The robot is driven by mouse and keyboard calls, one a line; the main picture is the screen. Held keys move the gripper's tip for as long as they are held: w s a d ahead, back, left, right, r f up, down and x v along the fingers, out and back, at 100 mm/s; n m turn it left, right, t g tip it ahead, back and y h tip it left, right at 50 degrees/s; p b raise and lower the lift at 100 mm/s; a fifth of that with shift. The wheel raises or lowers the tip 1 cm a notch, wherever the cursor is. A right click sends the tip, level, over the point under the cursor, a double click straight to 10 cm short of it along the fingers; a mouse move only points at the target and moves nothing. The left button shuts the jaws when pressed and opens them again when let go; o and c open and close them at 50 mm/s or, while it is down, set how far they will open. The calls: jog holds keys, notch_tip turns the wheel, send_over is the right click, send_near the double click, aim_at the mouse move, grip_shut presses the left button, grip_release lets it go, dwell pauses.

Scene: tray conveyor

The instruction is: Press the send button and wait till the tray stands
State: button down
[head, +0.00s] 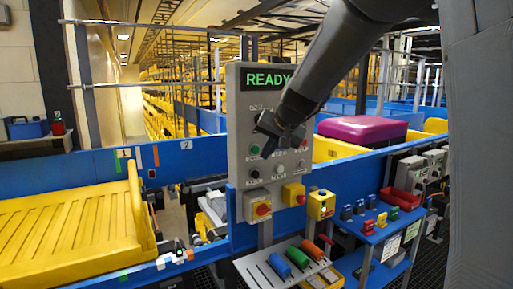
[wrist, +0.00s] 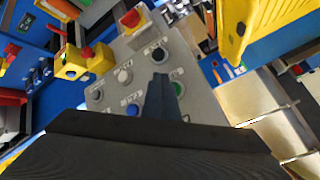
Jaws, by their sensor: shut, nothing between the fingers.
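My gripper (head: 268,140) is shut and empty in front of the grey control panel (head: 240,105). In the wrist view its fingertips (wrist: 160,80) lie over the panel between a black button (wrist: 159,53) and a green button (wrist: 177,88). I cannot tell whether they touch the panel. The panel's display (head: 268,79) reads READY in green. The green button (head: 255,150) also shows in the head view, left of the fingers. Button labels are too small to read surely, so I cannot tell which is send. A large yellow ribbed tray (head: 75,225) sits at the left on the conveyor.
A blue shelf (head: 372,228) with small coloured items stands to the right. A slotted rack (head: 285,266) with coloured handles is below. A purple load (head: 362,130) lies behind.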

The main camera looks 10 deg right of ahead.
aim_at(255, 149)
jog(key=shift+w+a, duration=0.2)
jog(key=shift+w, duration=0.3)
jog(key=shift+w+a, duration=0.15)
jog(key=shift+w, duration=0.35)
jog(key=shift+w, duration=0.1)
dwell(1.3)
jog(key=shift+w+a+p, duration=0.1)
jog(key=shift+w+p, duration=0.2)
jog(key=shift+w+a, duration=0.15)
jog(key=shift+w, duration=0.3)
dwell(0.8)
dwell(0.4)
jog(key=shift+s+d+b, duration=0.25)
jog(key=shift+s+b, duration=0.05)
jog(key=shift+s, duration=0.6)
